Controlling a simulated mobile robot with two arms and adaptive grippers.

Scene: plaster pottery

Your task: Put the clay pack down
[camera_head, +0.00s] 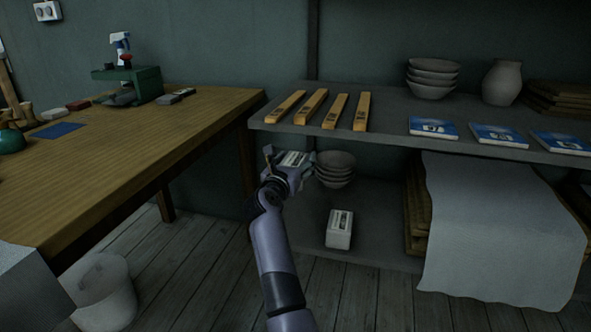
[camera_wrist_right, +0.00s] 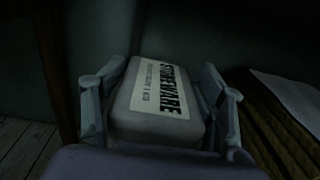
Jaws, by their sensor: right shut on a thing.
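The clay pack (camera_wrist_right: 155,122) is a pale block with a white label reading "STONEWARE". My right gripper (camera_wrist_right: 160,110) is shut on it, with one finger on each side. In the head view my right gripper (camera_head: 289,166) holds the pack (camera_head: 293,158) just below the front edge of the upper shelf board (camera_head: 390,143), left of the stacked bowls on the lower level. A second, similar white pack (camera_head: 340,229) sits on the lower shelf (camera_head: 375,243), apart from the gripper and to its right. My left gripper is not in view.
Stacked bowls (camera_head: 335,168) stand on the lower shelf near the gripper. A grey cloth (camera_head: 500,235) hangs over boards at right. Wooden tools (camera_head: 312,106) and blue packets (camera_head: 433,128) lie on the upper board. A wooden table (camera_head: 150,140) stands left, with a white bucket (camera_head: 103,290) below.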

